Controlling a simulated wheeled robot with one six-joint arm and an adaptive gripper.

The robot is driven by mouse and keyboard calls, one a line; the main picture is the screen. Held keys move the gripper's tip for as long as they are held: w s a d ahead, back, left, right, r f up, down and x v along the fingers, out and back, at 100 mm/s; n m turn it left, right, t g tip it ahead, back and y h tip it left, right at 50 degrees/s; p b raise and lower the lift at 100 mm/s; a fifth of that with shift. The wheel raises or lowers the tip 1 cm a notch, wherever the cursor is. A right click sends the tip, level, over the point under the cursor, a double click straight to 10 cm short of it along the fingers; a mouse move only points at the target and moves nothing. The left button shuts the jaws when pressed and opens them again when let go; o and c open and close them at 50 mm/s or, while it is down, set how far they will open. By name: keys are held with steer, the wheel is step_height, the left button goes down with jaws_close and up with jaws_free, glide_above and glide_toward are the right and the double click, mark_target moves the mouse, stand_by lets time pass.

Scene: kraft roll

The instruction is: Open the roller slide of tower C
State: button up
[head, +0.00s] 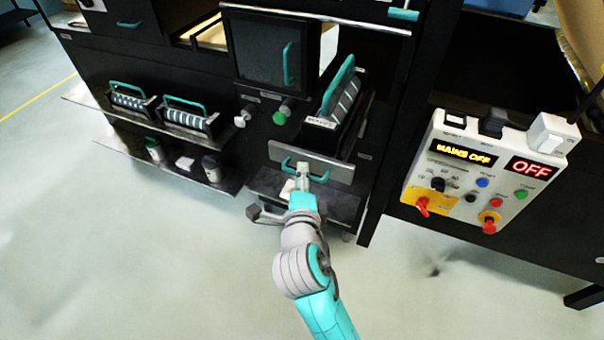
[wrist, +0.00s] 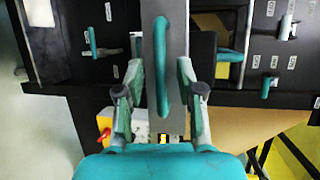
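A grey front plate (head: 335,172) with a teal bar handle (head: 318,178) sits low on the black machine, under a ribbed roller cassette with a teal grip (head: 340,80). I cannot read any tower letter. My gripper (head: 303,180) is at the handle in the head view, partly covering it. In the wrist view the grey plate (wrist: 178,20) runs vertically with the teal handle (wrist: 161,45) along it. My gripper's fingers (wrist: 161,82) stand on either side of the handle, with gaps showing. The gripper is open, and fingertip contact is not visible.
Two roller cassettes (head: 128,100) (head: 188,116) sit on the left, above a shelf (head: 140,140) with small jars. A control box (head: 475,175) showing OFF stands at right. A black tray (head: 340,206) lies beneath the plate. The floor in front is clear.

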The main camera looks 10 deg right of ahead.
steer(key=v, duration=1)
steer(key=shift+s, duration=0.25)
steer(key=shift+r, duration=0.1)
steer(key=s+d+f+n+g+y, duration=0.1)
steer(key=s+d+f+n+y, duration=0.4)
steer(key=s+f+n, duration=0.7)
steer(key=s+d+n, duration=0.2)
steer(key=s+n, duration=0.2)
steer(key=s, duration=0.5)
steer(key=s+d+n+h, duration=0.1)
steer(key=s+d+n, duration=0.2)
steer(key=s, duration=0.7)
steer(key=shift+d+n, duration=0.2)
steer(key=shift+n, duration=1)
